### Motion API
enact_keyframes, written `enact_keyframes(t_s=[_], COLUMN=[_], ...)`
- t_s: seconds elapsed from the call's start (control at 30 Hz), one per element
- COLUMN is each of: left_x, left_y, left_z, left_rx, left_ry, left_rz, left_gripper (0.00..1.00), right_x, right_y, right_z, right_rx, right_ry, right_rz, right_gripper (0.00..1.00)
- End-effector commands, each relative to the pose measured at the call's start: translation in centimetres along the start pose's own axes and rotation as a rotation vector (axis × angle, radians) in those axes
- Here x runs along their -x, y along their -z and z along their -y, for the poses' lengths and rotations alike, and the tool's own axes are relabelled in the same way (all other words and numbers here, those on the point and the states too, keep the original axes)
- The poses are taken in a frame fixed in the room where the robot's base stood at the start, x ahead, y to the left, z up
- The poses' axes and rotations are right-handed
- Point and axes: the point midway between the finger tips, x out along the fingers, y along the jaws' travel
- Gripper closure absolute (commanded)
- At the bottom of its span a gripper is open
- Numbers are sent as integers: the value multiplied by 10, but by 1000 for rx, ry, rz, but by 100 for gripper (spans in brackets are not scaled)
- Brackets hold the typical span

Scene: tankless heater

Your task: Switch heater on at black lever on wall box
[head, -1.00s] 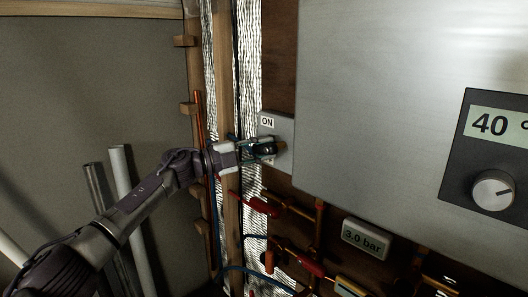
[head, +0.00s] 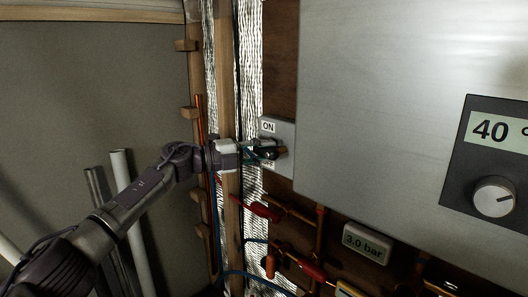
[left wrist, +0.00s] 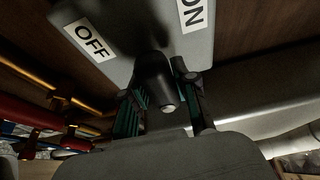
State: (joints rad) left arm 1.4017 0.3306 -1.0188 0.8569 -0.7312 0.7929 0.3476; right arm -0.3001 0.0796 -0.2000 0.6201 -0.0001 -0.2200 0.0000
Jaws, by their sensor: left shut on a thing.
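The grey wall box (head: 284,133) sits on the wood panel, left of the big heater. Its ON label (head: 268,127) is at the top, above my gripper. In the left wrist view the OFF label (left wrist: 90,40) is left and the ON label (left wrist: 192,12) is at upper right. The black lever (left wrist: 154,76) sticks out from the box towards the wrist camera, between the fingers. My left gripper (head: 270,150) is shut on the lever; it also shows in the left wrist view (left wrist: 161,97). In the head view its fingers largely hide the lever. My right gripper is out of view.
The heater's metal case (head: 380,90) stands close right of the box, with a 40-degree display and knob (head: 494,197). A wooden stud (head: 231,200) runs beside my wrist. Red-handled pipes (head: 262,208) and a 3.0 bar gauge (head: 367,243) lie below.

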Motion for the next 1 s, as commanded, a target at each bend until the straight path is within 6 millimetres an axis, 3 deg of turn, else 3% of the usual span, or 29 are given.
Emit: enact_keyframes(t_s=[0.03, 0.2, 0.57, 1.0], left_x=[0, 0, 6, 90], left_y=[0, 0, 0, -1], left_z=[-1, -1, 0, -1], left_rx=[-5, -3, -1, -2], left_ry=[-2, -2, 0, -2], left_rz=[-1, -1, 1, 2], left_gripper=[70, 46, 46, 46], right_x=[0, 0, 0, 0], right_y=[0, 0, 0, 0], right_z=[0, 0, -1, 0], right_rx=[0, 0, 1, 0], right_ry=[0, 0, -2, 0], right_rz=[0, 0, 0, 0], right_gripper=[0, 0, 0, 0])
